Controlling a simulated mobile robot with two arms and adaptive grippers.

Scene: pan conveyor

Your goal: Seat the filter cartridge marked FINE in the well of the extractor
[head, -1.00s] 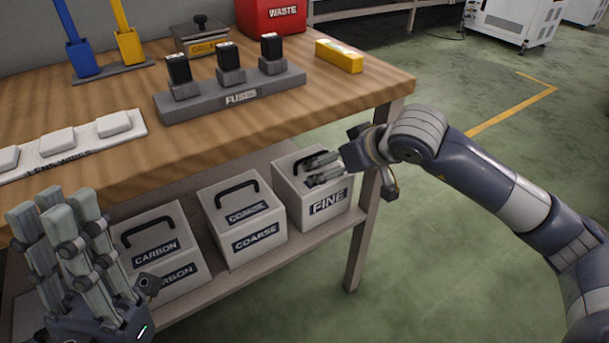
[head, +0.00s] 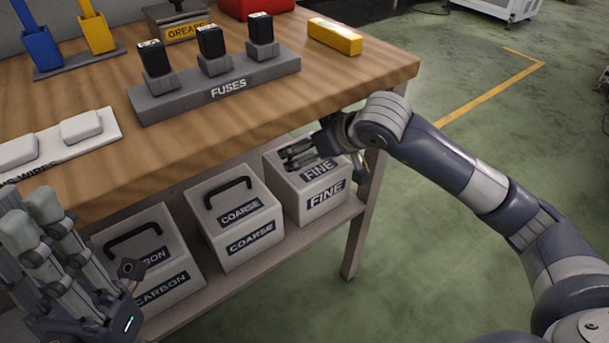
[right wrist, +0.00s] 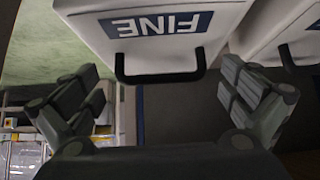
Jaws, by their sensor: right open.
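The FINE cartridge (head: 325,192) is a pale box with dark FINE labels, at the right end of the shelf under the bench. My right gripper (head: 298,154) is open at its top, by the far side of the top label. In the right wrist view, the cartridge (right wrist: 225,35) fills the upper middle, and its black handle (right wrist: 160,79) lies between the spread fingers of the right gripper (right wrist: 163,85), with gaps on both sides. The head view hides this handle behind the gripper. My left gripper (head: 45,235) is raised at the left edge; its opening is unclear. No well is recognisable.
The COARSE (head: 235,228) and CARBON (head: 150,265) cartridges stand to the left on the shelf (head: 300,237). The wooden bench top (head: 290,120) overhangs them and carries the FUSES block (head: 180,100) and a yellow box (head: 335,37). Green floor (head: 450,190) is free to the right.

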